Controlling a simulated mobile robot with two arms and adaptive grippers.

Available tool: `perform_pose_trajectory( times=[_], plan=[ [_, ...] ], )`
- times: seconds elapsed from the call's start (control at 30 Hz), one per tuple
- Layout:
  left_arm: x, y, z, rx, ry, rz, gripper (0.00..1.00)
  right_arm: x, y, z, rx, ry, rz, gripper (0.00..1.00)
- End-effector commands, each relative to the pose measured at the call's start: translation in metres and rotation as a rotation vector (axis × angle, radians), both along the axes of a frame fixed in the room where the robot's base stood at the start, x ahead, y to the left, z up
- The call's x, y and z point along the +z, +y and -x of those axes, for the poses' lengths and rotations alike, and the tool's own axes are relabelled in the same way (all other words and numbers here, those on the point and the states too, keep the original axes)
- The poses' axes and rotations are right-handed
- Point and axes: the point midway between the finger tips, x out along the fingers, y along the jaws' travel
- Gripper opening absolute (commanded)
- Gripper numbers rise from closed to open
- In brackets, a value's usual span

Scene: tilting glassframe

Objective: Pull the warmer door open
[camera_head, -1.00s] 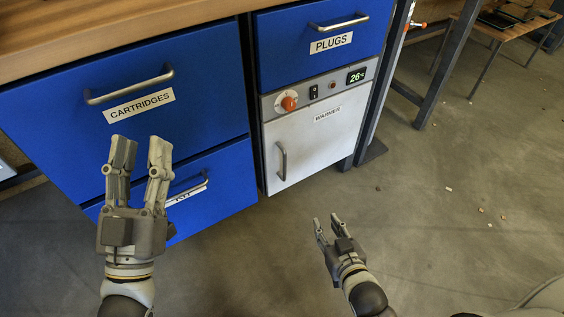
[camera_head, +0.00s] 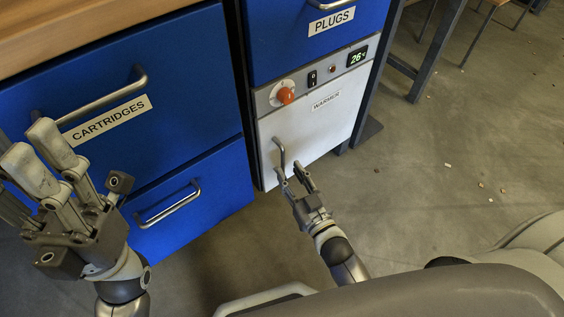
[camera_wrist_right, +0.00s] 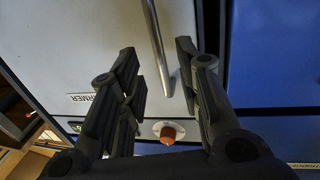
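The white warmer door (camera_head: 322,125) is shut under a control panel with an orange knob and a "26" display. Its upright metal handle (camera_head: 279,155) is at the door's left side. My right gripper (camera_head: 292,175) is open at the lower end of the handle. In the right wrist view, the handle (camera_wrist_right: 157,45) runs between the two open fingers (camera_wrist_right: 160,75), nearer the right-hand one. I cannot tell whether a finger touches it. My left gripper (camera_head: 30,160) is open and empty in front of the cartridges drawer.
Blue drawers, "CARTRIDGES" (camera_head: 170,75) and one below (camera_head: 225,185), stand left of the warmer, and the "PLUGS" drawer (camera_head: 275,45) is above it. A dark table leg (camera_head: 375,80) stands to the right. The floor (camera_head: 430,160) before the door is mostly clear.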

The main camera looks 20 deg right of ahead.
Motion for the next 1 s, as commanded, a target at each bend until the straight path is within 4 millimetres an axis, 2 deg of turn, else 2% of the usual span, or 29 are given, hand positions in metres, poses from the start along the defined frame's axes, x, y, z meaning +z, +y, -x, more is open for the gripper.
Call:
perform_pose_trajectory(
  times=[0.1,0.3,0.7,0.97,1.0],
  plan=[
    [0.001,0.000,-0.002,0.002,-0.028,-0.001,0.40,-0.002,0.004,-0.022,0.001,-0.003,0.002,0.32],
    [0.006,-0.001,-0.004,0.004,-0.053,-0.004,0.40,-0.001,0.007,-0.045,0.000,-0.001,0.000,0.32],
    [0.008,-0.002,-0.005,0.004,-0.058,-0.006,0.40,0.000,0.008,-0.052,0.000,0.002,0.000,0.32],
    [0.008,-0.002,-0.005,0.003,-0.057,-0.005,0.40,0.000,0.008,-0.051,0.000,0.001,0.000,0.00],
    [0.008,-0.002,-0.005,0.003,-0.057,-0.005,0.40,0.000,0.008,-0.051,0.000,0.001,0.000,0.00]
  ],
)
